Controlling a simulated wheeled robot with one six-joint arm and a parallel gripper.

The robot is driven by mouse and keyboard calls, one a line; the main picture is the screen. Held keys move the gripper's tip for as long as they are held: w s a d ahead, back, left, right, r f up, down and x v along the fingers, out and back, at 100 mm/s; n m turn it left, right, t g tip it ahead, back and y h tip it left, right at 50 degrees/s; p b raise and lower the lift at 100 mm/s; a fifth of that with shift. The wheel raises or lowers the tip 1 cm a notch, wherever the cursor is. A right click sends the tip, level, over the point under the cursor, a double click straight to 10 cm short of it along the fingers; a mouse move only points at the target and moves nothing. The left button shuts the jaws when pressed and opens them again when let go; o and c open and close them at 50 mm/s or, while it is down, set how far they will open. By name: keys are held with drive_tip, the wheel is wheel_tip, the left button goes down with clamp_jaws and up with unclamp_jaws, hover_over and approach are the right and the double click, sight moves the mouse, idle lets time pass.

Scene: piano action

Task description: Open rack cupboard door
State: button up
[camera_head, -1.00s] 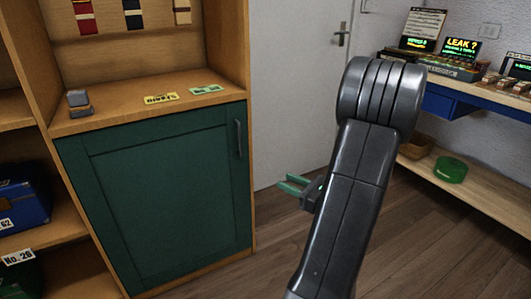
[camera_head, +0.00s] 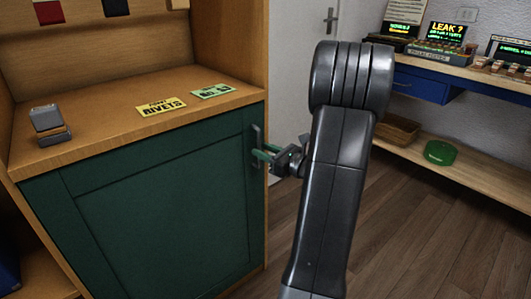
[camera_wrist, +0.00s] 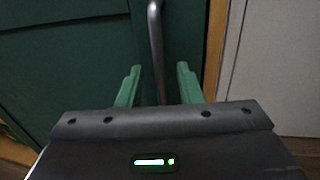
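The green rack cupboard door (camera_head: 165,215) is closed in its wooden frame in the head view. Its dark vertical handle (camera_head: 256,146) is near the door's upper right edge. My gripper (camera_head: 262,155) is at the handle. In the wrist view, the two green fingers of my gripper (camera_wrist: 158,84) are apart, and the grey handle bar (camera_wrist: 157,45) runs between them with gaps on both sides. The lower end of the handle is hidden behind the gripper body.
A stapler-like grey object (camera_head: 48,124), a yellow label (camera_head: 161,107) and a green label (camera_head: 212,91) lie on the shelf above the door. A workbench (camera_head: 460,76) with a blue drawer stands at the right. The wooden floor (camera_head: 425,225) is clear.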

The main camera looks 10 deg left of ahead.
clamp_jaws()
